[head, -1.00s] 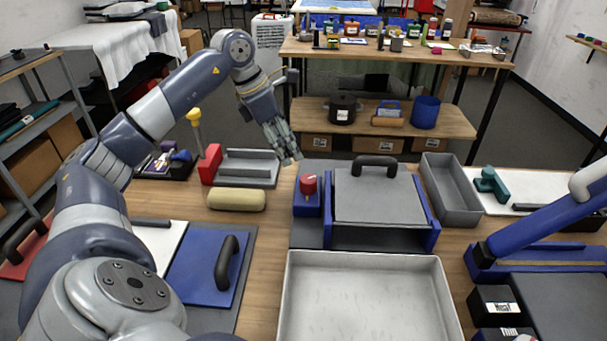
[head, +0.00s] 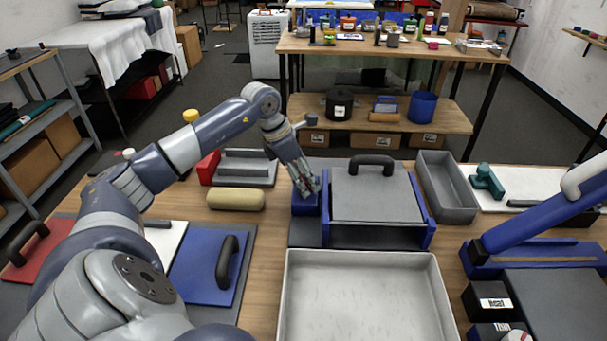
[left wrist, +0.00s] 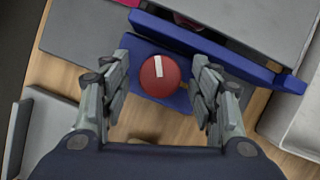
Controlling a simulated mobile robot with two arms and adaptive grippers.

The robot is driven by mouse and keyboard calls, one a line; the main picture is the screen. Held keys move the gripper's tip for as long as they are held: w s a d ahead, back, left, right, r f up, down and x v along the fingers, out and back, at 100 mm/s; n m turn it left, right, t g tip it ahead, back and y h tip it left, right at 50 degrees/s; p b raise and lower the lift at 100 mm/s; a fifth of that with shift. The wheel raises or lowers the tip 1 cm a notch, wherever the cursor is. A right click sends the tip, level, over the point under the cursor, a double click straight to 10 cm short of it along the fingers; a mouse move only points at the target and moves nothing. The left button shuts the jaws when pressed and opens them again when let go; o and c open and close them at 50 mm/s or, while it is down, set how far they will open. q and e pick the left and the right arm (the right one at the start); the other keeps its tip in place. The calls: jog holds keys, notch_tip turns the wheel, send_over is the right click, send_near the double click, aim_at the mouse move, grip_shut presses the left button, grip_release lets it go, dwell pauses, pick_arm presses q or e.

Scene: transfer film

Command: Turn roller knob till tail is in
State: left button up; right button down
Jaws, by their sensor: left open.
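The roller knob (left wrist: 160,80) is red with a white mark on top and shows in the left wrist view. It stands on a blue block at the left side of the blue-sided roller box with a grey lid (head: 376,192). My left gripper (head: 305,192) is over the knob and hides it in the head view. In the left wrist view my left gripper (left wrist: 160,92) is open, its fingers on either side of the knob with a gap on each side. I cannot make out a film tail. My right gripper is not in view.
A grey tray (head: 289,300) lies in front of the roller box. A grey bin (head: 447,185) stands to its right. A beige roll (head: 236,199) and a red block (head: 208,166) are to the left. A blue lever (head: 530,220) reaches in at the right.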

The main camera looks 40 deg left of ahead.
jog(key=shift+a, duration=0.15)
pick_arm(q)
jog(key=c, duration=1.1)
jog(key=shift+o, duration=0.2)
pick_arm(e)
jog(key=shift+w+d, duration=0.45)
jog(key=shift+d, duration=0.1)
pick_arm(q)
jog(key=shift+m, duration=0.3)
